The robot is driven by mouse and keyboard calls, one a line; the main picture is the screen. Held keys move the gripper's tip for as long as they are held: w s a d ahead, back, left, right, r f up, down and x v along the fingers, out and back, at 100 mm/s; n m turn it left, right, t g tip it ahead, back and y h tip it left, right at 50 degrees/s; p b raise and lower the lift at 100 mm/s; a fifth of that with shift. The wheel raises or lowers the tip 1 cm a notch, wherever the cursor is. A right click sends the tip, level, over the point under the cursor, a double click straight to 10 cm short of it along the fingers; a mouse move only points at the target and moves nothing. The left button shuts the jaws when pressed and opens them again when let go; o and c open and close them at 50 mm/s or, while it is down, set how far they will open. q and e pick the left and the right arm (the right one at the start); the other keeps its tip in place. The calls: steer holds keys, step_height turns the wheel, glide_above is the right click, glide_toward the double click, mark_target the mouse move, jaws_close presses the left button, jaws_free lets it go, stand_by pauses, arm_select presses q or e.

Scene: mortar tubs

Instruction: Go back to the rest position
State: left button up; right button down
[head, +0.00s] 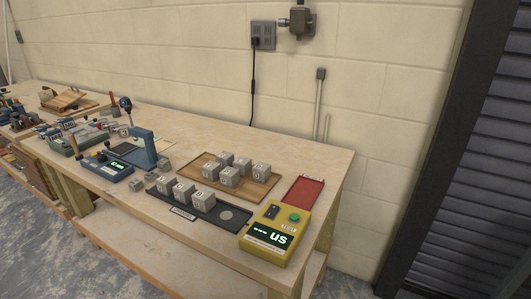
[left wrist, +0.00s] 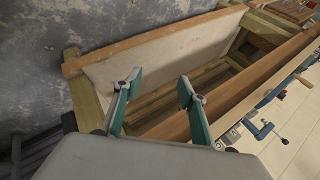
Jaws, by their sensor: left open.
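My left gripper (left wrist: 157,93) is open and empty in the left wrist view. Its two green-sided fingers stand apart, with the lower shelf of the bench (left wrist: 175,42) behind them. No gripper shows in the head view, and my right gripper is in neither view. In the head view the workbench (head: 325,170) stands in front of a block wall. Several grey marked cubes stand on a wooden tray (head: 213,178), and more stand in a black tray (head: 237,226).
A yellow device (head: 275,234) with a green button stands at the bench's near right, beside a red mat (head: 303,191). A blue device (head: 118,169) and tools lie further left. A dark shutter (head: 465,170) is at the right. Bare floor (head: 110,280) lies before the bench.

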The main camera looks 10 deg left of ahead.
arm_select(q)
steer(key=w+d+f+n+t+h, duration=0.1)
steer(key=d+f+n+t+h, duration=0.2)
steer(key=d+f+h, duration=0.3)
steer(key=shift+d+f+t+h+p, duration=0.35)
steer(key=shift+d+f, duration=2.4)
steer(key=shift+d, duration=1.8)
steer(key=shift+w, duration=0.15)
